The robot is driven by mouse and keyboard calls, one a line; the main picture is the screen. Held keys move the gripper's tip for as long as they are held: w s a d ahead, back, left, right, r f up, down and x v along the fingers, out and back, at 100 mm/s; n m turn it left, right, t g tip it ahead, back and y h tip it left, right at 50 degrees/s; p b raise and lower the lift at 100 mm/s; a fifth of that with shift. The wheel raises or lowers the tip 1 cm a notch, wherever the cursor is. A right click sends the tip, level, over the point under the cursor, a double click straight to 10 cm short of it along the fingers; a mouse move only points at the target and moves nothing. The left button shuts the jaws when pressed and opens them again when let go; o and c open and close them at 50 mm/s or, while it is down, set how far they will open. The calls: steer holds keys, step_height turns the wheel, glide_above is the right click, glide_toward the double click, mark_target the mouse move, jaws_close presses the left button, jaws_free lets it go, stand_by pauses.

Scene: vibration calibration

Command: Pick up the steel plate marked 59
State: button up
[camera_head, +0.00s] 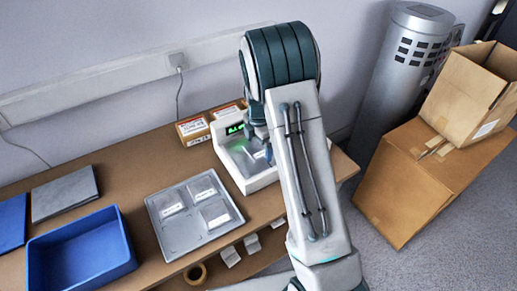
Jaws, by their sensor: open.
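A grey metal tray (180,240) lies on the wooden table, left of my arm. Flat grey plates with small white labels sit in it: one at the left (171,204), one at the back (203,189) and one at the front right (215,214). The label numbers are too small to read, so I cannot tell which plate is 59. My gripper (266,151) is open and points down over the white device with a green display (235,129), behind and right of the tray. My arm hides part of the gripper and the device's right side.
A blue bin (80,250), a dark grey slab (64,193) and a blue panel (11,222) are at the left. Cardboard boxes (400,190) and a grey cylinder (405,65) stand right of the table.

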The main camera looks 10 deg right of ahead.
steer(key=c, duration=1.5)
steer(key=shift+r, duration=0.1)
